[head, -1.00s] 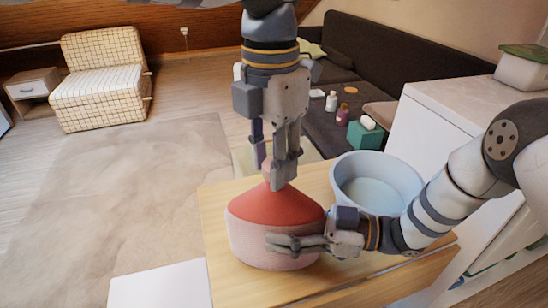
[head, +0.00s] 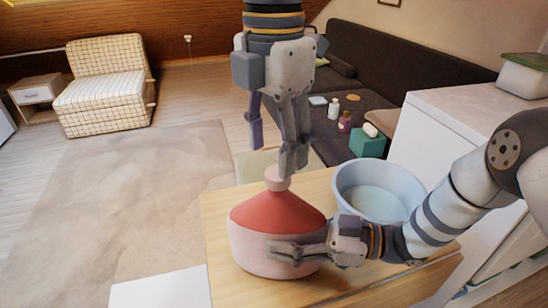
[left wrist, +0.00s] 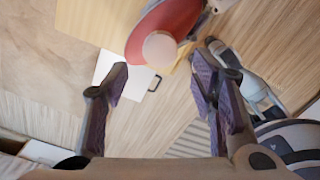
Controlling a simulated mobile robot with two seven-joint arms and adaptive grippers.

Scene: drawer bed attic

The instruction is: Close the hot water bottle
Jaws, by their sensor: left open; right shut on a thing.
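The hot water bottle (head: 275,222) is a squat pink body with a red sloping top, standing on the wooden surface. A pale pink cap (head: 277,179) sits on top of its neck; I cannot tell how tight it is. In the left wrist view the cap is a pale disc (left wrist: 160,48) on the red top (left wrist: 185,18). My left gripper (head: 272,156) is open and empty just above the cap, one fingertip close to it. Its spread fingers also show in the left wrist view (left wrist: 162,84). My right gripper (head: 284,252) is shut on the bottle's lower front side.
The wooden top (head: 218,235) bears the bottle. A light blue basin (head: 345,190) with water stands right behind the bottle, close to my right arm. A white cabinet (head: 440,105) is at the right. A dark sofa (head: 420,68) with small bottles and a teal box (head: 366,142) is behind.

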